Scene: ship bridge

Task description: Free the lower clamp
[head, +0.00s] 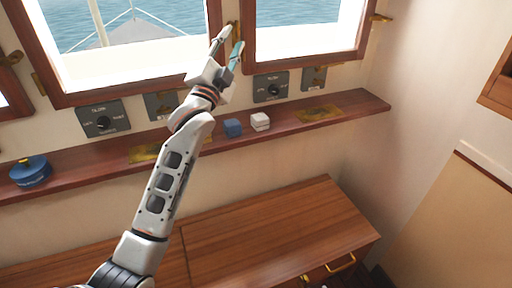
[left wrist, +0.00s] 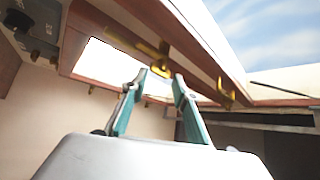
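A brass clamp (head: 234,28) sits on the post between the two wood-framed windows, partly hidden behind my gripper. In the left wrist view a brass clamp (left wrist: 162,54) shows on the window frame just beyond the fingertips. I cannot tell for certain that it is the lower clamp. My left gripper (head: 231,40) is raised to this post, with teal fingers. In the left wrist view its fingers (left wrist: 160,76) stand apart with a gap between them and nothing clearly held. Whether a finger touches the clamp cannot be told. My right gripper is not in view.
A wooden ledge (head: 365,106) below the windows carries a round blue tin (head: 30,172), a blue block (head: 232,128) and a white block (head: 260,121). A wooden cabinet (head: 270,225) stands beneath.

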